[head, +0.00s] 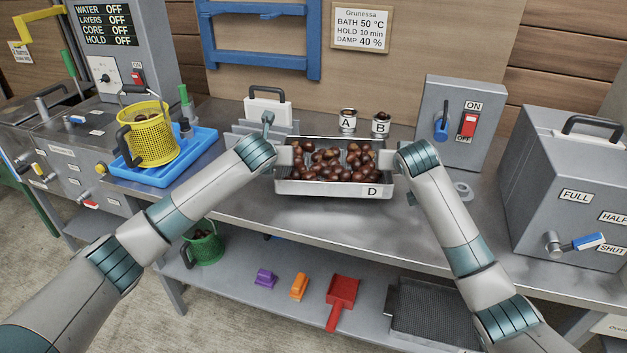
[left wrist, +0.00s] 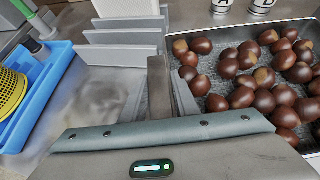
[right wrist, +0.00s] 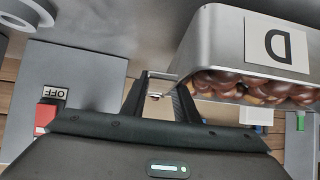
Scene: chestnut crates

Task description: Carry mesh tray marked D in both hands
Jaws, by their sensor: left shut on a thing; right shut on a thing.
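The mesh tray marked D (head: 335,188) is a shallow metal tray of brown chestnuts (head: 335,160), label on its front wall. It looks about level over the middle of the bench; I cannot tell whether its base touches the bench. My left gripper (head: 284,157) is shut on its left end; its fingers (left wrist: 172,88) show at that side in the left wrist view. My right gripper (head: 390,159) is shut at its right end. In the right wrist view the fingers (right wrist: 160,98) are beside the tray wall (right wrist: 225,40), which appears upside down. The exact grip points are partly hidden.
A yellow mesh basket (head: 150,137) stands in a blue tray (head: 165,172) at left. Tins A (head: 347,120) and B (head: 381,123) stand behind the tray. A switch box (head: 460,105) and a grey lidded machine (head: 560,190) stand right. The bench front (head: 400,225) is clear.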

